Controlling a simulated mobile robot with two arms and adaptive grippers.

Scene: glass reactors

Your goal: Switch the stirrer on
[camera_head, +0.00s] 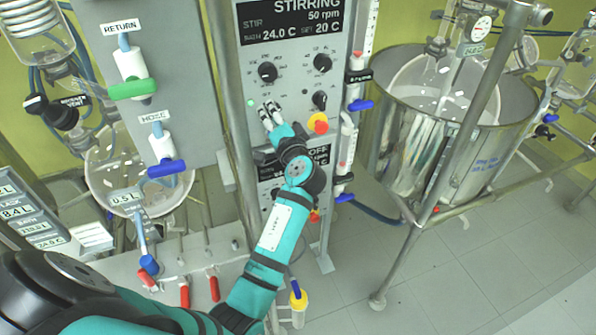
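The stirrer control panel (290,75) stands upright at top centre. Its dark display (290,20) reads STIRRING, 50 rpm, bath 24.0 C, set 20 C. Black knobs sit below it: one at left (267,72), one at upper right (322,63) and one at lower right (319,99). A small green lamp (250,102) shows at the panel's left. My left gripper (269,109) has its grey fingertips at the lower left of the panel, covering what lies behind them. I cannot tell whether it touches or holds a knob. My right gripper is not in view.
A red and yellow button (318,123) is close to the right of my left gripper. A second panel display (321,155) is partly behind my arm. A large steel vessel (450,130) stands at right, and valves with green (133,89) and blue (167,168) handles at left.

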